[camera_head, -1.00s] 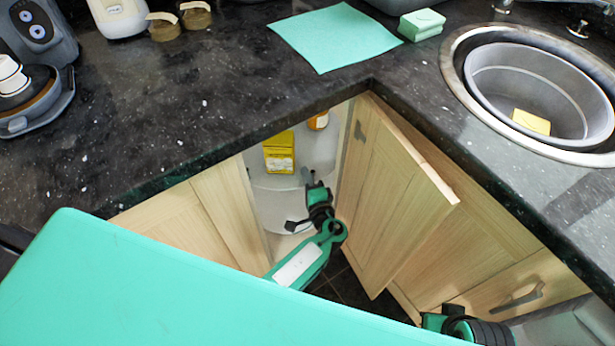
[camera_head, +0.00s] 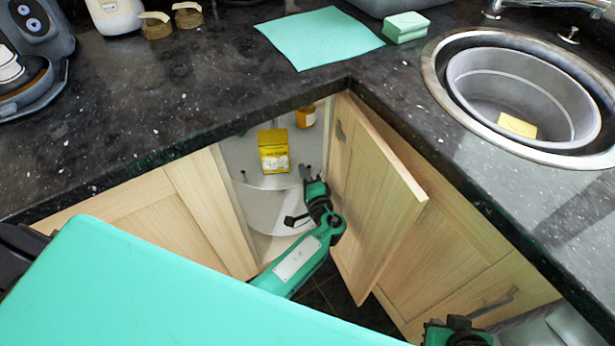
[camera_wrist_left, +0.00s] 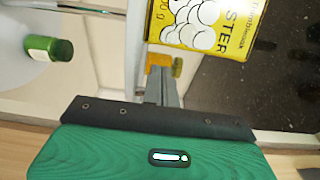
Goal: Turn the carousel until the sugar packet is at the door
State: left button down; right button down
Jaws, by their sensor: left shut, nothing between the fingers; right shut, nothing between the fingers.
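A yellow packet (camera_head: 274,158) with a white picture stands on the pale carousel shelf (camera_head: 262,181) inside the open corner cupboard. In the left wrist view this yellow packet (camera_wrist_left: 205,22) shows lettering ending in "STER"; I cannot tell if it is the sugar. An amber jar (camera_head: 305,117) stands behind it to the right. My left gripper (camera_head: 307,174) is shut and empty, in the doorway to the right of the packet. In the left wrist view the gripper (camera_wrist_left: 163,82) points at a small orange-yellow thing (camera_wrist_left: 160,64); contact is unclear. My right gripper's fingers are not visible.
The open wooden door (camera_head: 378,200) stands close to the right of my left gripper. The granite worktop (camera_head: 170,110) overhangs the opening. A green bottle (camera_wrist_left: 48,48) shows at the left in the wrist view. A lower shelf (camera_head: 270,210) sits below.

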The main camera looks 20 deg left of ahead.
pick_arm(q)
jog(key=shift+w+d, duration=0.1)
dwell(0.3)
jog(key=v, duration=1)
jog(key=shift+s+a, duration=0.35)
jog(key=shift+s, duration=0.1)
dwell(0.3)
